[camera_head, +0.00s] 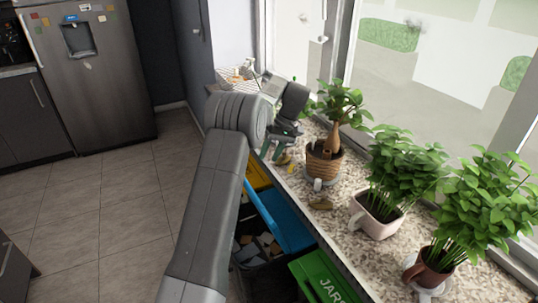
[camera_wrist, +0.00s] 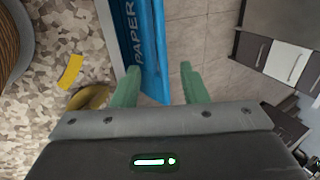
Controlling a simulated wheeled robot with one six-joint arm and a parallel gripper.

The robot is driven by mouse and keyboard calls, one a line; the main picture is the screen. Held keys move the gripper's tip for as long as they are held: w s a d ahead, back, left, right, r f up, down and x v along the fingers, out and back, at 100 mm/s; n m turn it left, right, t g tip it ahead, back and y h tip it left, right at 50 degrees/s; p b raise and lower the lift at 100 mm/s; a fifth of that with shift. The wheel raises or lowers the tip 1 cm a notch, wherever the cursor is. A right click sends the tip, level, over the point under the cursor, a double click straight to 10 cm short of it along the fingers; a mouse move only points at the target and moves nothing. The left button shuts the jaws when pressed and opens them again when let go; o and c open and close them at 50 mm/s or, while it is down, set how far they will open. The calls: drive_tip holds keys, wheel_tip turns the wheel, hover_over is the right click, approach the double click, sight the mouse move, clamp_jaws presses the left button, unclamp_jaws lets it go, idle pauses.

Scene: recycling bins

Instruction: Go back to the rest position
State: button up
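My gripper (camera_head: 283,140) is above the speckled counter by the window in the head view, partly hidden by my own arm. In the wrist view its two green fingers (camera_wrist: 160,68) are spread apart with nothing between them. Beyond the fingertips is the blue PAPER bin (camera_wrist: 143,35), with tiled floor beside it. A brown object (camera_wrist: 88,97) and a yellow piece (camera_wrist: 70,71) lie on the counter left of the fingers, not touching them.
On the counter (camera_head: 344,241) stand a plant in a woven pot (camera_head: 323,166) and leafy plants in a pinkish pot (camera_head: 376,218) and a brown pot (camera_head: 428,272). Below are yellow (camera_head: 258,175), blue (camera_head: 280,215) and green (camera_head: 318,279) bins. Floor at left (camera_head: 110,205) is clear.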

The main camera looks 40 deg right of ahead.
sight(252, 189)
drive_tip(key=x, duration=1.4)
drive_tip(key=shift+w+a+r, duration=0.1)
drive_tip(key=shift+a, duration=0.05)
drive_tip(key=shift+r, duration=0.15)
